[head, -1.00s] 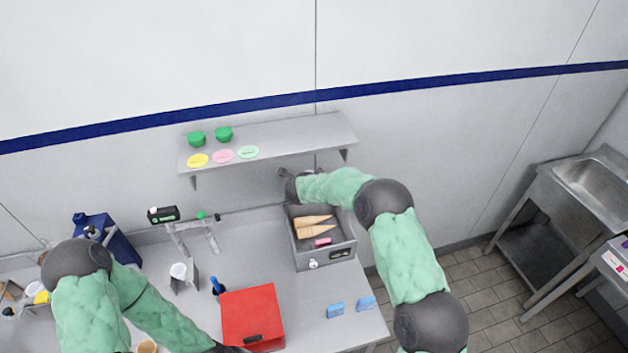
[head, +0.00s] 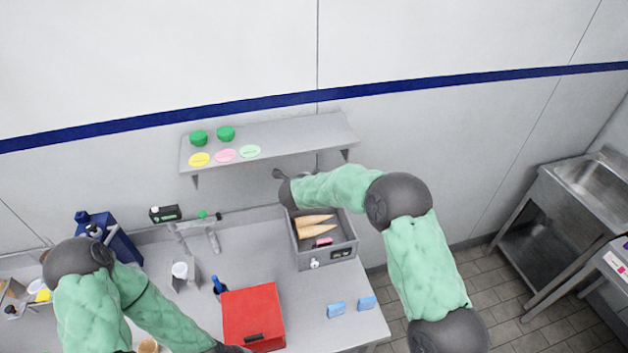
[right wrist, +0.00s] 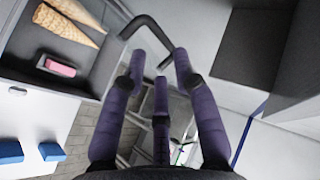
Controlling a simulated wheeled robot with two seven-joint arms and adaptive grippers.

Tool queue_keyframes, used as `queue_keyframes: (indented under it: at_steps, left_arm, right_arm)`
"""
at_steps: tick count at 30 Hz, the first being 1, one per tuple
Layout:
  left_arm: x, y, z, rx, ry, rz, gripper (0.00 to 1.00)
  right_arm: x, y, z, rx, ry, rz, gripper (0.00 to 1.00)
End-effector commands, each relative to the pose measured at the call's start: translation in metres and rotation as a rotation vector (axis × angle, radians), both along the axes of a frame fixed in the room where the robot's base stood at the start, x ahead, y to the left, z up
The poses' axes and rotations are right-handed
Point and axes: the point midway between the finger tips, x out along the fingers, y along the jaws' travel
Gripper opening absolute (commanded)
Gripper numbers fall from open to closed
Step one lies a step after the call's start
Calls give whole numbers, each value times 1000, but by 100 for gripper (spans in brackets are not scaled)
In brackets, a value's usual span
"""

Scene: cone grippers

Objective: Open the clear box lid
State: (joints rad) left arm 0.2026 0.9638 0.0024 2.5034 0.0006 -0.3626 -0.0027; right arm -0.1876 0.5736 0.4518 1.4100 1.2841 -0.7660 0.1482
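A grey box (head: 354,250) stands on the counter, with cones and a pink item visible inside. The box also shows at the upper left of the right wrist view (right wrist: 88,78). I cannot make out a clear lid pane. A bent black handle (right wrist: 143,22) extends from beside the box to my right fingertips. My right gripper (head: 278,174) is behind the box's back left corner, above counter level. Its purple fingers (right wrist: 158,62) are spread around the handle's end; contact is unclear. My left gripper (head: 232,349) is mostly cut off by the bottom edge.
A red box (head: 252,312) sits left of the grey box, near my left gripper. Two blue blocks (head: 336,310) lie at the front right. A wall shelf (head: 300,133) with green tubs hangs above the counter. A sink (head: 590,180) stands at right.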

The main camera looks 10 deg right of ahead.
Motion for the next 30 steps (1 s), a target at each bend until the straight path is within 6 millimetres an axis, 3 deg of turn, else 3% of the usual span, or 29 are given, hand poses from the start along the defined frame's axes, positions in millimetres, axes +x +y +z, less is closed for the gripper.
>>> queue_keyframes:
  at_steps: [10,30]
  left_arm:
    - [0,0,0,0,0,0,40]
    - [0,0,0,0,0,0,40]
  right_arm:
    - [-33,17,27,1,-1,0,30]
    - [-36,18,29,0,-1,0,30]
